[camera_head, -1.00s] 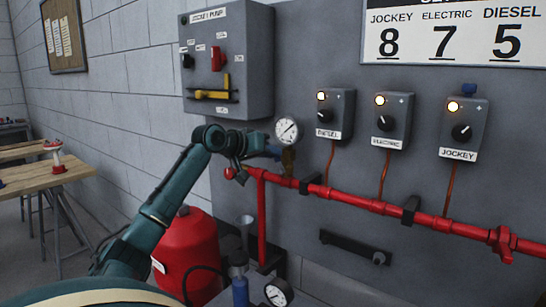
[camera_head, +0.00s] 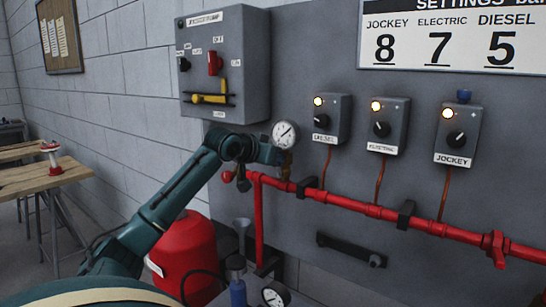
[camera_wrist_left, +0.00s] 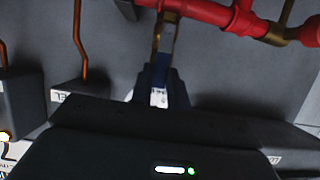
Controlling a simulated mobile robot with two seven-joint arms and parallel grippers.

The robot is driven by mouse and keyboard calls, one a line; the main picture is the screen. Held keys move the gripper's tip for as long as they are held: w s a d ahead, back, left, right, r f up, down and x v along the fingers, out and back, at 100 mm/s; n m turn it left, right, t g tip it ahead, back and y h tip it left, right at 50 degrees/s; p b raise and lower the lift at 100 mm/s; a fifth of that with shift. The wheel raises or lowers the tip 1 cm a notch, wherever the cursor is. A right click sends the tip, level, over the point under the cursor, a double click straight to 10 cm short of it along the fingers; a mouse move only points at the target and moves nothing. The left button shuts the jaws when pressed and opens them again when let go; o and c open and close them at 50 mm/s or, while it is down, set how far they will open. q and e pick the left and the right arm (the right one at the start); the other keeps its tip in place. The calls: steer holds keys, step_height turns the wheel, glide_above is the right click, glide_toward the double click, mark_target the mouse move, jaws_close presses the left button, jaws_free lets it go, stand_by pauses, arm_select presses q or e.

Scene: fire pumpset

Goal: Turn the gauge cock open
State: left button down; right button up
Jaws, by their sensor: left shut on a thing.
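The pressure gauge (camera_head: 285,134) is round and white-faced, standing above the red pipe. The brass gauge cock (camera_head: 287,168) is below it, partly covered by my left gripper (camera_head: 278,156). In the left wrist view the brass cock (camera_wrist_left: 163,38) runs from the red pipe down to my left gripper (camera_wrist_left: 164,75). The gripper is shut on the cock's handle, with dark blue surfaces around the grip. The handle is mostly hidden, so its exact angle cannot be told. My right gripper is not in view.
The red pipe (camera_head: 340,201) runs along the grey panel below three control boxes with lit lamps, including the jockey box (camera_head: 457,134). The jockey pump cabinet (camera_head: 228,65) hangs above my left arm. A red tank (camera_head: 184,257) stands below it.

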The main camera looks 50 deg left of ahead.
arm_select(q)
steer(key=c, duration=1.3)
jaws_free()
steer(key=shift+c, duration=0.2)
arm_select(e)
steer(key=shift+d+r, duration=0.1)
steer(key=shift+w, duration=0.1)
arm_select(q)
steer(key=b+v, duration=0.4)
steer(key=v, duration=0.9)
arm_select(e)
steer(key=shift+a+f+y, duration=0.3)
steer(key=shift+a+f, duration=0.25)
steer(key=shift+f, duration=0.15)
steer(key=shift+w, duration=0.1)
